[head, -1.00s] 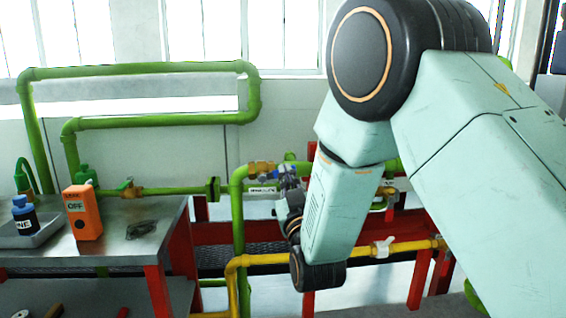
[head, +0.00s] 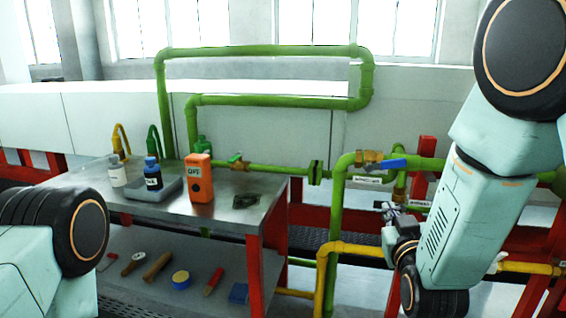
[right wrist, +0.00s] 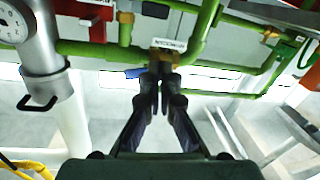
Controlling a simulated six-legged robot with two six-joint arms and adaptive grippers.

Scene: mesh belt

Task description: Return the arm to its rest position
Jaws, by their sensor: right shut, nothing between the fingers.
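My right arm comes in from the upper right in the head view and hangs down in front of the pipes. Its gripper (head: 388,209) is small and partly hidden there, near the green pipe under the blue-handled valve (head: 392,163). In the right wrist view the right gripper (right wrist: 160,85) has its two fingers together with nothing between them. Pipes appear beyond the fingertips; I cannot tell how far off they are. A part of my left arm shows at the lower left of the head view, but its gripper is out of view.
A metal table (head: 215,207) holds an orange box (head: 199,178), a grey tray (head: 160,191) with a dark bottle, and a white bottle (head: 117,172). Several tools lie on its lower shelf. A yellow pipe (head: 355,250) runs low behind my right arm. A gauge (right wrist: 14,27) shows in the wrist view.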

